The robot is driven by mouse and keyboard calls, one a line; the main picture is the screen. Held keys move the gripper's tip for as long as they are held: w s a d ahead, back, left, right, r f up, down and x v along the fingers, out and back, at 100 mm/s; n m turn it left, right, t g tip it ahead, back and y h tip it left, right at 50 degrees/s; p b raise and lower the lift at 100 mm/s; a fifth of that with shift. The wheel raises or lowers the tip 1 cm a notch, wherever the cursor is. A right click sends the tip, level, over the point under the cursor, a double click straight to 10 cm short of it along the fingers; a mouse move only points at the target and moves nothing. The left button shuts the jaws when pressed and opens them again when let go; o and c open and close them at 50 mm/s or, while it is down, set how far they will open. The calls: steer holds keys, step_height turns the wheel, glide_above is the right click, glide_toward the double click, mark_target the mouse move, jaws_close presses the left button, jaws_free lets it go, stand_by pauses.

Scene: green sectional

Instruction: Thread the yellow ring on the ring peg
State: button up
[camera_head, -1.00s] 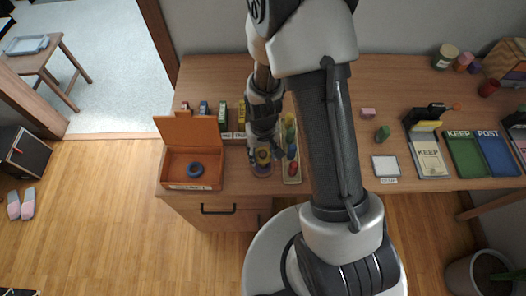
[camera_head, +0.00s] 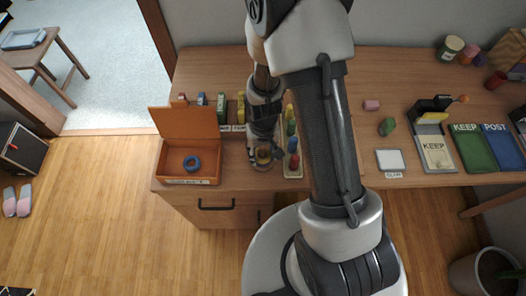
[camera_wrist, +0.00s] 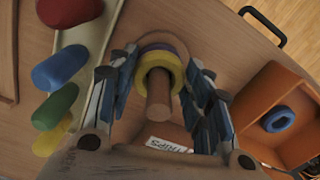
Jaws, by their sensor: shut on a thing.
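The yellow ring (camera_wrist: 170,66) is between the two fingers of my gripper (camera_wrist: 162,76) in the wrist view. My gripper is shut on it. The ring peg (camera_wrist: 158,96), a brown wooden post, passes up through the yellow ring. A purple ring (camera_wrist: 165,47) shows just behind the yellow one, around the same peg, above a round tan base (camera_wrist: 163,38). In the head view my gripper (camera_head: 264,155) is over the peg near the table's front edge, and the yellow ring (camera_head: 263,155) is partly hidden by the fingers. Any gap between the rings is unclear.
An open orange box (camera_head: 160,165) with a blue ring (camera_head: 192,163) inside stands to the left. A tray (camera_head: 293,173) of coloured pieces is close on the right. Several small toys stand behind. A white pad (camera_head: 390,160) lies further right.

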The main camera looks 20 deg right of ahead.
steer(key=shift+f, duration=0.1)
steer(key=o, duration=0.9)
steer(key=shift+c, duration=0.2)
step_height(320, 180, up, 12)
steer(key=shift+r, duration=0.1)
stand_by(0.6)
steer(key=s+r+t, duration=0.2)
steer(key=s+r, duration=0.5)
steer(key=r, duration=0.3)
steer(key=s+r+t, duration=0.2)
steer(key=s+r, duration=0.5)
steer(key=r, duration=0.4)
steer(key=shift+s+n+t, duration=0.3)
steer(key=shift+s, duration=0.05)
